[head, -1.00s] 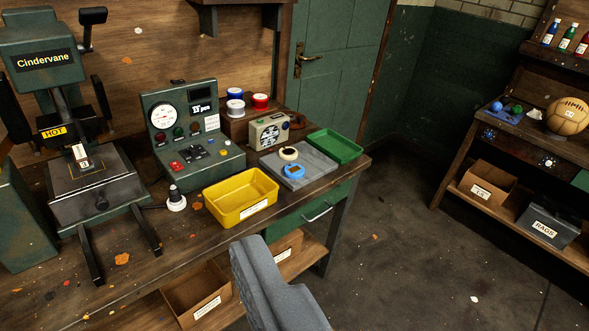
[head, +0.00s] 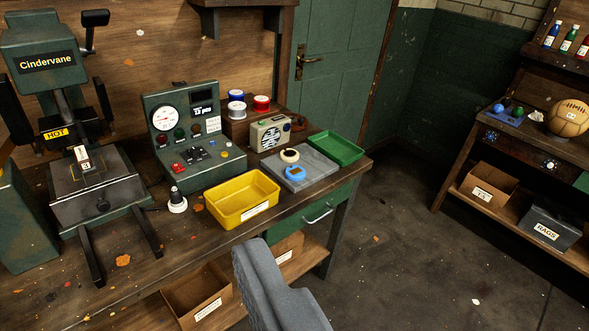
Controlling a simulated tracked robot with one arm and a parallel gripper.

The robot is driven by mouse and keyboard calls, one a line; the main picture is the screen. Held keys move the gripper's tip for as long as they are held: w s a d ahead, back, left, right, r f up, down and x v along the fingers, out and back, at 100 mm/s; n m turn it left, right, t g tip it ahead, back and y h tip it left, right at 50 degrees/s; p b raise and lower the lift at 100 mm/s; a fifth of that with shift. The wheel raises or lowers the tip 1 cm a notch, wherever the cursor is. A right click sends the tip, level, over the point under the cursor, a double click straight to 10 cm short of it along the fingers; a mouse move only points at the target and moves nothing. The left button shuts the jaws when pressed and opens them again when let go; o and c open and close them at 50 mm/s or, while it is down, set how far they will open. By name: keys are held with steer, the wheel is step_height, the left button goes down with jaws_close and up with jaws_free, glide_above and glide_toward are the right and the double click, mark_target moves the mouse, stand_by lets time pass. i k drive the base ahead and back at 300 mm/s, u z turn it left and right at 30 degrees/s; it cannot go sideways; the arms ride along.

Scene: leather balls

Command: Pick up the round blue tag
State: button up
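The round blue tag (head: 297,173) has a dark, orange-marked middle. It lies on a grey slab (head: 322,174) near the right end of the workbench. A round cream tag (head: 289,155) lies just behind it on the same slab. Part of my gripper (head: 268,285), a grey ridged finger, shows at the bottom middle. It is in front of the bench edge, well short of the blue tag and apart from it. Only this one finger is clear, so the opening and anything between the fingers cannot be seen.
A yellow bin (head: 240,200) stands left of the slab, and a green tray (head: 335,148) behind it to the right. A control box (head: 190,135) and a press (head: 85,185) stand farther left. Open floor (head: 400,235) lies between this bench and the right-hand bench (head: 470,160).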

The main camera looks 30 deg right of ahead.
mark_target(294, 173)
steer(key=k, duration=0.6)
steer(key=z, duration=0.4)
steer(key=i, duration=1.2)
steer(key=z, duration=0.35)
steer(key=i, duration=0.85)
steer(key=u, duration=0.15)
